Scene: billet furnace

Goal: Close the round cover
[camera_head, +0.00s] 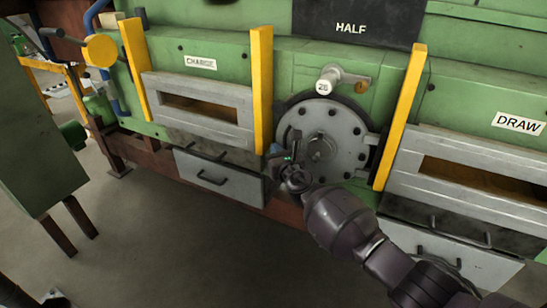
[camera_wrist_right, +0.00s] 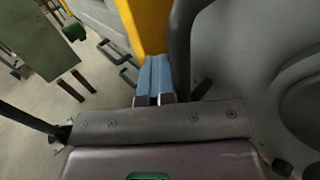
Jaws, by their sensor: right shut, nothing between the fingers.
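The round cover (camera_head: 338,123) is a grey disc with bolts around its rim and a hub in the middle. In the right wrist view the blue fingers (camera_wrist_right: 155,76) are together, left of the large grey curved cover (camera_wrist_right: 235,45). Contact is unclear. My left gripper is out of view.
A handle marked 26 (camera_head: 325,86) sits above the cover. A yellow post (camera_head: 262,90) stands close to my right gripper. A grey drawer (camera_head: 215,178) with a handle is below left. CHARGE and DRAW openings flank the cover. The floor in front is clear.

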